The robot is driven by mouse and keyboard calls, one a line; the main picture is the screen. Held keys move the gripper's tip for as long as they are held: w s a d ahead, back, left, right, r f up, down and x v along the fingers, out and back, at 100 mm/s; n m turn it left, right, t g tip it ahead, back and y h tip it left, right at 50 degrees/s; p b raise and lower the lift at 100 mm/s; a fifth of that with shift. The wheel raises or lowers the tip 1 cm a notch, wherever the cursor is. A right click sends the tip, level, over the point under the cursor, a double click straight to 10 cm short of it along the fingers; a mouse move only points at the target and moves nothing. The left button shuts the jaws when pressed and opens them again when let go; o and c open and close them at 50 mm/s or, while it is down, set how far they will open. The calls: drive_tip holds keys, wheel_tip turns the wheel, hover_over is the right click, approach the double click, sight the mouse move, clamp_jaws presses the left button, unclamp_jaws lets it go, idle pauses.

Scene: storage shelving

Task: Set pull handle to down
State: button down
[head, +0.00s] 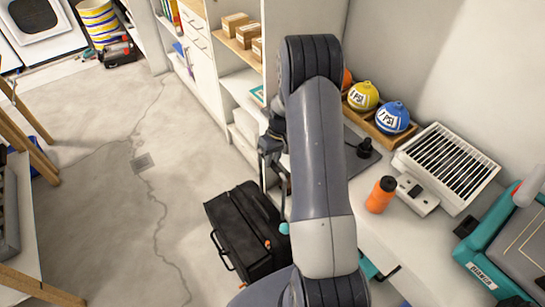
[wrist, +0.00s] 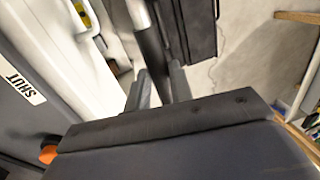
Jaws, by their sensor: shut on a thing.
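My gripper (wrist: 160,82) shows in the wrist view with its two grey fingers closed on either side of a dark bar, which I take to be the pull handle (wrist: 152,48). The bar runs up from between the fingers beside a light grey cylinder. The handle's mount and the tips of the grip are hidden. In the head view my gripper (head: 270,152) is beside the white shelf unit, partly behind my arm. The handle cannot be made out clearly there.
In the head view, a black case (head: 245,232) stands on the floor below my gripper. An orange bottle (head: 381,194) and a vented white box (head: 447,166) are on the right counter.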

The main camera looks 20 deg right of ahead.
wheel_tip(320, 180, down, 24)
drive_tip(key=b, duration=1.7)
drive_tip(key=shift+s, duration=0.1)
drive_tip(key=c, duration=1.5)
unclamp_jaws()
drive_tip(key=shift+f, duration=0.1)
drive_tip(key=shift+o, duration=1.2)
wheel_tip(320, 180, up, 8)
drive_tip(key=d+p, duration=0.1)
drive_tip(key=shift+w+d+f, duration=0.2)
drive_tip(key=shift+d, duration=0.05)
drive_tip(key=shift+f, duration=0.1)
